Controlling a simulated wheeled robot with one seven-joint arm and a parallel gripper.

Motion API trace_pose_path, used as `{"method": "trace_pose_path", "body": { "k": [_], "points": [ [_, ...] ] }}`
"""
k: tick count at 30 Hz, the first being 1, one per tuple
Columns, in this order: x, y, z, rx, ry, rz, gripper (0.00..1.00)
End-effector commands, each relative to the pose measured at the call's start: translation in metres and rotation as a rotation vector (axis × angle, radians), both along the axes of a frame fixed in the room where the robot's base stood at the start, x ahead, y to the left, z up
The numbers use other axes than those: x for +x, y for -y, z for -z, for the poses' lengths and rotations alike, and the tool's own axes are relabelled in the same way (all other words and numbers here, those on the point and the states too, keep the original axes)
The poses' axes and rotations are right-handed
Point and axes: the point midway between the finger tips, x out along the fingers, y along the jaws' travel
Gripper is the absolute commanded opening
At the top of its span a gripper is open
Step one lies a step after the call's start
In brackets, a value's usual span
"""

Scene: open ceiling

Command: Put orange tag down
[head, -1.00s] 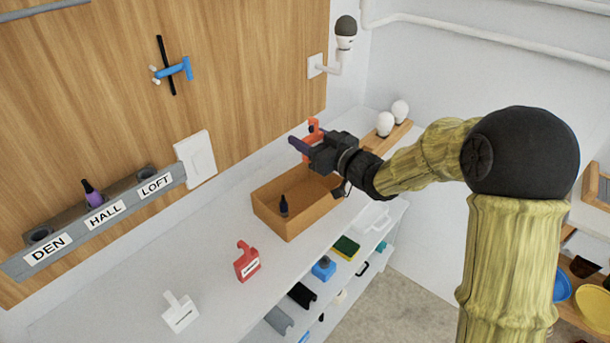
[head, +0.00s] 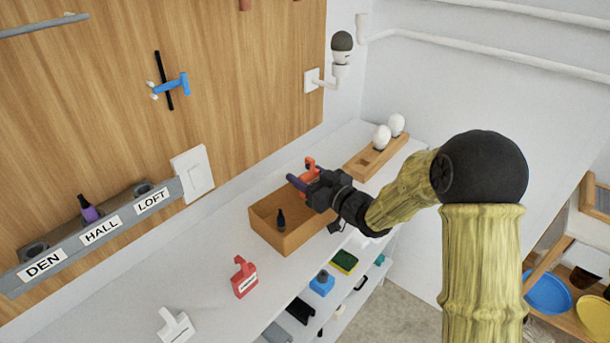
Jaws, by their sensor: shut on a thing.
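My gripper (head: 301,184) is in the head view, over the far right part of the brown wooden box on the white counter. It is shut on the orange tag (head: 310,164), whose top shows just beyond the fingers. The lower part of the tag is hidden by the gripper. I cannot tell whether the tag touches the box. A red tag (head: 244,277) and a white tag (head: 175,327) stand on the counter to the lower left.
The open wooden box (head: 268,236) holds a dark bottle-shaped item (head: 281,220). A wooden block with white bulbs (head: 376,157) is behind my gripper to the right. A labelled rack (head: 73,243) runs along the wooden wall. The counter between box and red tag is clear.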

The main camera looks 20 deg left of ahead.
Motion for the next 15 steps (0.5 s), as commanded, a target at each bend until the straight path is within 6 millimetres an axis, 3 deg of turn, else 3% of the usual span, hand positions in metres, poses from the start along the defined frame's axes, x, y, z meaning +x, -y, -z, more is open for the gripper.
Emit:
{"method": "trace_pose_path", "body": {
  "k": [15],
  "points": [
    [0.000, 0.000, 0.011, -0.001, 0.000, 0.000, 0.26]
  ]
}}
